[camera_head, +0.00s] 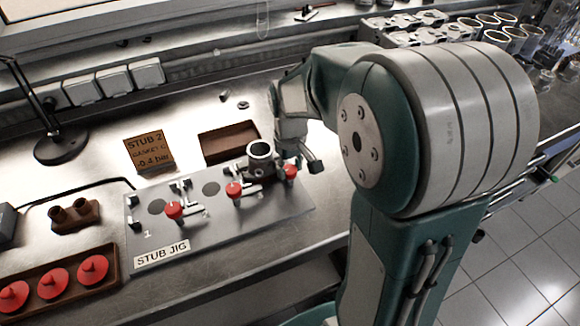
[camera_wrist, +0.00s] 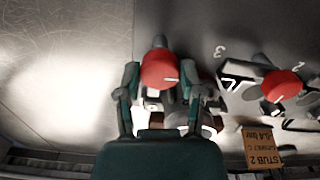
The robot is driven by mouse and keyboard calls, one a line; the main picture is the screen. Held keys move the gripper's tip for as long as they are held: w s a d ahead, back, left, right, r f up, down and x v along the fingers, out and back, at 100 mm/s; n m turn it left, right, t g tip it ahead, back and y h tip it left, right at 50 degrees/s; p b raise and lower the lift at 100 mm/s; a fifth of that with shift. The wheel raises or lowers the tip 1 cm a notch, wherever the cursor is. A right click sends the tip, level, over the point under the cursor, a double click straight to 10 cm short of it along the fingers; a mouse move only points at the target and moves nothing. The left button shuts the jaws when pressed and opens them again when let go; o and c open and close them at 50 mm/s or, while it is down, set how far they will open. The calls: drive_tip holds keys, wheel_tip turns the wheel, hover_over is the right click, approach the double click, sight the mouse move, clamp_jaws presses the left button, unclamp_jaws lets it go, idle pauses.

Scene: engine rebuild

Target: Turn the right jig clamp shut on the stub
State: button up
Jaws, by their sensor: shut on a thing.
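The grey stub jig (camera_head: 220,216) lies on the metal bench with a row of red-knobbed clamps. The right clamp's red knob (camera_head: 291,171) is at the jig's right end; it also shows in the wrist view (camera_wrist: 160,69). My gripper (camera_head: 298,164) is over that knob, and in the wrist view its fingers (camera_wrist: 160,80) are closed on the knob's two sides. The stub (camera_head: 260,150), a dark metal piece with an open round top, stands upright at the right station beside the knob. In the wrist view the stub is mostly hidden. Whether the clamp arm touches it cannot be told.
The middle knob (camera_head: 234,189) and left knob (camera_head: 174,210) stand along the jig. A brown placard (camera_head: 148,152) and a brown tray (camera_head: 229,141) are behind it. A tray of red parts (camera_head: 118,263) is at left. My arm covers the bench at right.

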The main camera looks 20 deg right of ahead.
sight(289, 169)
drive_tip(key=o, duration=1.2)
drive_tip(key=shift+w, duration=0.1)
drive_tip(key=shift+c, duration=0.2)
wheel_tip(289, 169, up, 12)
drive_tip(key=shift+a+f, duration=0.1)
